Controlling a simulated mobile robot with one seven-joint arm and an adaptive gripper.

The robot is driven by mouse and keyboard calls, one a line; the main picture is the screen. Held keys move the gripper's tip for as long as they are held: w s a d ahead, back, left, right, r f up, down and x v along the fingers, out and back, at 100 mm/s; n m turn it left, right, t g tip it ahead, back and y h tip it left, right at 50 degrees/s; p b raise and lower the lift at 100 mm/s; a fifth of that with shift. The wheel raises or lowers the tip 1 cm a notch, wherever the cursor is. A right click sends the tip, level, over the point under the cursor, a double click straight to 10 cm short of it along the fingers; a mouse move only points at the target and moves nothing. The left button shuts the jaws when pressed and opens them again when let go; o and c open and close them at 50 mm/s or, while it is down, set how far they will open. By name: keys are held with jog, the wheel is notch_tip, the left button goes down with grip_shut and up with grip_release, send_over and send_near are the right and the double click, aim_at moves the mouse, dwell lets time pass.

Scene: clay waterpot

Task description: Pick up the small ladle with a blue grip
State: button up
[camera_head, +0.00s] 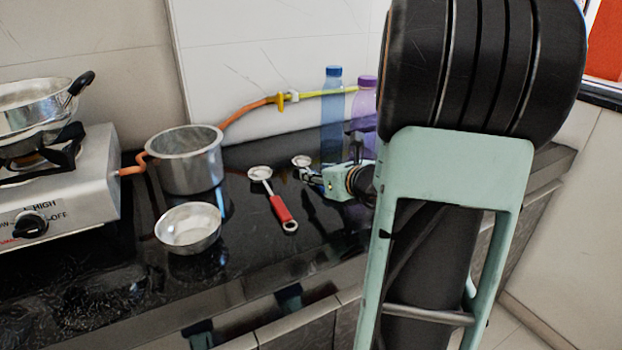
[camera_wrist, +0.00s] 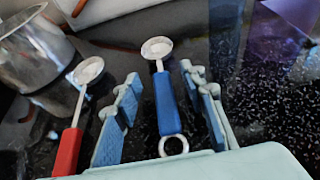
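The small ladle with a blue grip (camera_wrist: 167,104) lies on the black counter in the wrist view, its round metal bowl pointing away and its ring end toward my gripper. My gripper (camera_wrist: 160,88) is open, with one finger on each side of the blue grip and visible gaps between. I cannot tell its exact height over the grip. In the head view the ladle's bowl (camera_head: 302,161) shows just beyond my gripper (camera_head: 312,178); its blue grip is hidden there by my gripper.
A red-gripped ladle (camera_head: 280,207) lies close to the left. A metal bowl (camera_head: 188,228), a metal pot (camera_head: 187,160) and a gas stove (camera_head: 70,190) stand further left. A blue bottle (camera_head: 332,115) and a purple bottle (camera_head: 364,105) stand behind my gripper. The front counter is clear.

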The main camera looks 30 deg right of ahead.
aim_at(301, 162)
jog(key=shift+x, duration=1.15)
grip_shut()
jog(key=shift+r, duration=0.1)
